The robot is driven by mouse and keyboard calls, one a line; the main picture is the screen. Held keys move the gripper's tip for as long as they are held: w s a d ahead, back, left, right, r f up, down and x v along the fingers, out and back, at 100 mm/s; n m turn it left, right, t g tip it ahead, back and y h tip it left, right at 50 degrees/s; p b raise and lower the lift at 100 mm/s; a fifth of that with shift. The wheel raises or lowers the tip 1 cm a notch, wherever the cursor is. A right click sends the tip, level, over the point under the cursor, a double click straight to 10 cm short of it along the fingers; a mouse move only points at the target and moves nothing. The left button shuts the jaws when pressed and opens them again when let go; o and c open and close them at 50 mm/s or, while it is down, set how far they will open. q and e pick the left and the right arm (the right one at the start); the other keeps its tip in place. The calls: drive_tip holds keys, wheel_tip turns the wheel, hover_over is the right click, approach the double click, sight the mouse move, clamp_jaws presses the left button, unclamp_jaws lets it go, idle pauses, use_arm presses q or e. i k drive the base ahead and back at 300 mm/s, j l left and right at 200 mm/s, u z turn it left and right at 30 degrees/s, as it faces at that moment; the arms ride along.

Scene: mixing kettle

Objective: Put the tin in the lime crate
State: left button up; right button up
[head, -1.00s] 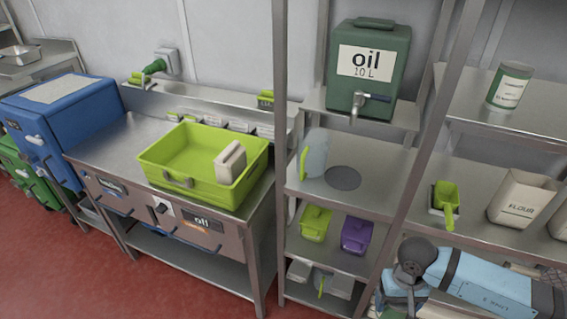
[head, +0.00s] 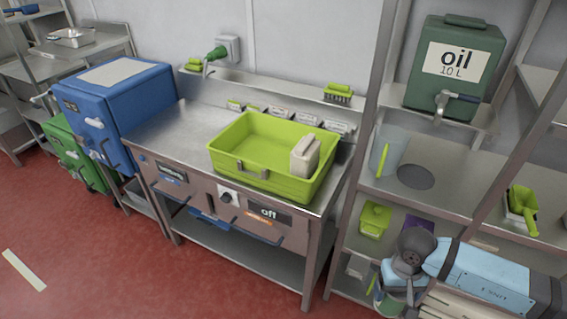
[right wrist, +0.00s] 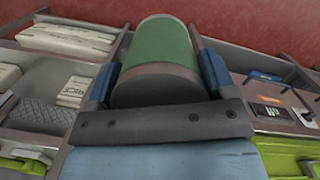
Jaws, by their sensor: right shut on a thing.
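The lime crate (head: 228,160) is a wide open tray on the steel counter, left of the shelf rack. A pale upright container stands inside its right end. My right gripper (head: 392,302) is low at the bottom of the head view, in front of the rack, right of and below the crate. It is shut on a tin with a green band; the tin (right wrist: 163,50) shows between the two blue-grey fingers in the right wrist view. In the head view the tin (head: 391,305) is partly hidden by my wrist. My left gripper is not in view.
A rack post (head: 372,130) stands between the crate and the oil container (head: 455,75). Lime and purple boxes sit on the rack's lower shelf. The counter (head: 180,125) is bare left of the crate. A blue bin (head: 120,105) stands further left.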

sight(282, 165)
drive_tip(key=j+u, duration=0.15)
drive_tip(key=j, duration=0.6)
drive_tip(key=i+j+u, duration=0.1)
drive_tip(key=j, duration=0.65)
drive_tip(key=i, duration=0.05)
